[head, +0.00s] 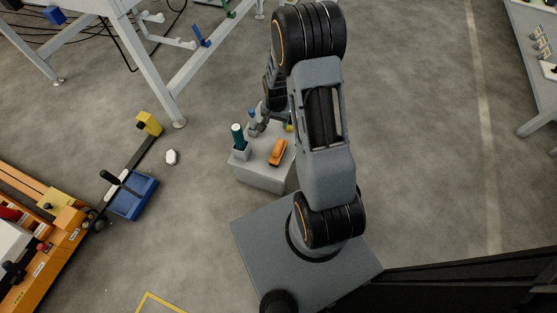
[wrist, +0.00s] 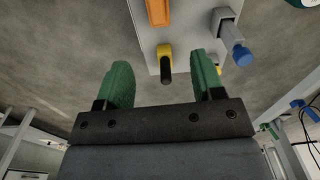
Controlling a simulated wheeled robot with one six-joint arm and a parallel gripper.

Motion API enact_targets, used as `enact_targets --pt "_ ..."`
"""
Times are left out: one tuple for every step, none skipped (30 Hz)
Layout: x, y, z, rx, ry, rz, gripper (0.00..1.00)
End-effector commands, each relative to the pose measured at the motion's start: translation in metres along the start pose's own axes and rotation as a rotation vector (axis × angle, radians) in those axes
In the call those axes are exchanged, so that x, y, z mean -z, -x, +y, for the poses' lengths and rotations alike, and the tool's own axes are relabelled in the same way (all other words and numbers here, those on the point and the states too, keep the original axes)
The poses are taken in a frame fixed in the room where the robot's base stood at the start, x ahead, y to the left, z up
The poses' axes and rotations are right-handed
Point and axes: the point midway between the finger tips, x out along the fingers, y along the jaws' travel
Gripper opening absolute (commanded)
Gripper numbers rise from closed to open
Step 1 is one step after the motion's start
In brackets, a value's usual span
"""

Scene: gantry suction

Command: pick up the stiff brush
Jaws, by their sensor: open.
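My gripper (wrist: 161,66) is open, its two green fingers apart with nothing between the pads. Beyond the fingertips, near the middle of the gap in the wrist view, is a small yellow piece with a dark rounded end (wrist: 165,65). It may be the stiff brush, but its bristles cannot be made out. It is near the edge of a pale grey block (wrist: 188,30). In the head view my gripper (head: 257,127) is over the back of this block (head: 262,178), partly hidden by my arm. A yellow bit (head: 289,127) shows beside my arm.
An orange object (head: 277,152) and a green cylinder with a pale top (head: 238,136) in a grey holder are on the block. A blue-ended item (wrist: 243,57) stands in a grey holder. A blue bin (head: 132,195) and a white lump (head: 171,157) are on the floor left.

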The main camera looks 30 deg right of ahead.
Motion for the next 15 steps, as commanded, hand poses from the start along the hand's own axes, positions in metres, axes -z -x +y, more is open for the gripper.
enact_targets --pt "0.001 -0.024 0.002 -0.006 -0.017 -0.009 0.62" --pt "0.001 -0.031 0.003 -0.007 -0.026 -0.012 0.62" --pt "0.002 -0.038 0.004 -0.009 -0.035 -0.014 0.62" --pt "0.002 -0.044 0.005 -0.01 -0.04 -0.016 0.62" --pt "0.002 -0.049 0.005 -0.011 -0.045 -0.018 0.62" --pt "0.002 -0.057 0.006 -0.013 -0.049 -0.02 0.62" --pt "0.002 -0.063 0.006 -0.014 -0.052 -0.022 0.62" --pt "0.002 -0.069 0.007 -0.015 -0.054 -0.023 0.62" --pt "0.002 -0.077 0.007 -0.014 -0.055 -0.022 0.62" --pt "0.001 -0.083 0.007 -0.015 -0.055 -0.023 0.62" --pt "0.001 -0.088 0.007 -0.015 -0.056 -0.023 0.62" --pt "0.001 -0.095 0.007 -0.014 -0.055 -0.022 0.62" --pt "0.001 -0.1 0.007 -0.014 -0.055 -0.022 0.62" --pt "0.001 -0.105 0.007 -0.014 -0.055 -0.022 0.62" --pt "0.001 -0.111 0.007 -0.014 -0.055 -0.022 0.62"
